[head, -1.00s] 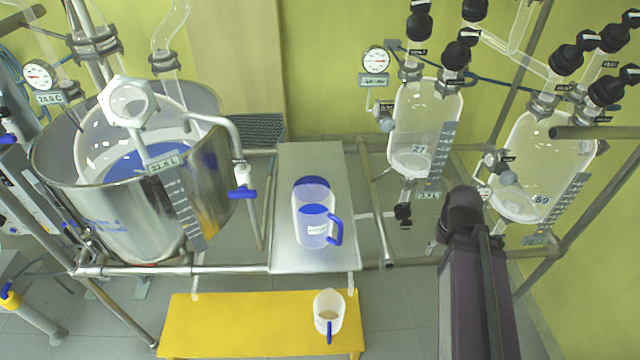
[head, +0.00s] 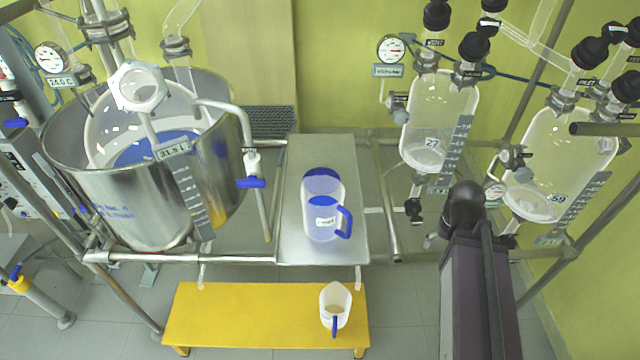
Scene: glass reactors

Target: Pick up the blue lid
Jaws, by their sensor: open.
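The blue lid (head: 321,173) shows as a dark blue disc at the far rim of a clear jug (head: 310,222) with a blue handle. The jug stands on the grey metal shelf (head: 310,150) and holds something blue. The near part of the lid shows paler, through the jug's rim. I cannot tell whether the lid rests on the jug or lies behind it. My gripper is not in view; only a dark link of my arm shows at the lower right.
A yellow bench (head: 240,315) below bears a second jug (head: 336,308). A large steel-jacketed reactor (head: 150,210) stands left of the shelf. Glass vessels (head: 437,115) hang at the right, with another (head: 560,155) further right. Metal frame rails (head: 383,210) run beside the shelf.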

